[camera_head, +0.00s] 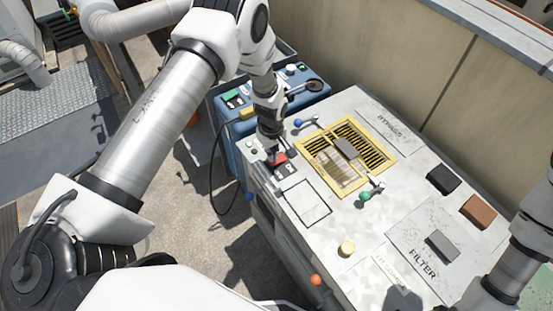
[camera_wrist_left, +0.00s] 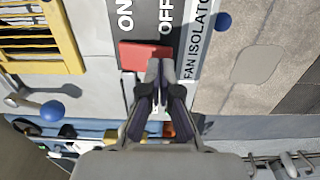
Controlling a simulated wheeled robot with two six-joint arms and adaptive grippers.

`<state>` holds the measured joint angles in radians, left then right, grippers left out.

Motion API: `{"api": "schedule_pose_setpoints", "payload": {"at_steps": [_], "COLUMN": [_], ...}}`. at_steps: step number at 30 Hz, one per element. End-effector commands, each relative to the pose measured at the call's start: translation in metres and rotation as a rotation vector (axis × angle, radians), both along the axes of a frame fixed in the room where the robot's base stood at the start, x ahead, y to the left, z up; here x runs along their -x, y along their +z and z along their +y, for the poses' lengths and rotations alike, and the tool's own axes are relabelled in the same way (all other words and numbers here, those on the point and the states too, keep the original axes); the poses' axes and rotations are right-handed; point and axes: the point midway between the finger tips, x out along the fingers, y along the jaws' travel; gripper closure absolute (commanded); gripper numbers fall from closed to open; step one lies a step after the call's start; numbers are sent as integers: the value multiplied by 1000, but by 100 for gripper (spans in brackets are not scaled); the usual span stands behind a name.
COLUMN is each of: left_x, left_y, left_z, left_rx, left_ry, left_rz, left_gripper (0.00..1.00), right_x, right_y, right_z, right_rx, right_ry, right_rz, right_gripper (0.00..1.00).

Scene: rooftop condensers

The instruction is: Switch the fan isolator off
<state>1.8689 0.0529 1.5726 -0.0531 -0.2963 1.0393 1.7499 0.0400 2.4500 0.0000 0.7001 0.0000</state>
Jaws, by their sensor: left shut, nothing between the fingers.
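The fan isolator is a dark plate (camera_wrist_left: 146,18) lettered ON and OFF, with a red handle (camera_wrist_left: 138,56) below the lettering in the left wrist view. The red handle (camera_head: 278,158) also shows in the head view, partly behind my gripper. The handle spans both the ON and OFF sides; I cannot tell which way it is set. My left gripper (camera_wrist_left: 161,66) is shut and empty, its fingertips at the handle's OFF end. They look very near or touching; I cannot tell which. In the head view my left gripper (camera_head: 270,146) points down onto the isolator.
A yellow-framed grille (camera_head: 376,138) lies beside the isolator on the grey panel top. A blue-knobbed lever (camera_head: 299,123) and a green-knobbed lever (camera_head: 366,196) stand near it. Black, brown and grey blocks sit to the right. A blue case (camera_head: 225,125) stands behind my left gripper.

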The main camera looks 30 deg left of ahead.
Motion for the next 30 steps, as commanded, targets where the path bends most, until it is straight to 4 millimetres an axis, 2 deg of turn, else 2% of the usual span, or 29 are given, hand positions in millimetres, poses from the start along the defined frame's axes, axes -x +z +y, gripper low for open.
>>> {"api": "schedule_pose_setpoints", "payload": {"at_steps": [30], "left_x": [0], "left_y": [-14], "left_z": [0], "left_rx": [0], "left_ry": [0], "left_rz": [0], "left_gripper": [100], "right_x": [0], "right_y": [-10], "right_z": [0], "right_rx": [0], "right_ry": [0], "right_rz": [0], "right_gripper": [60]}}
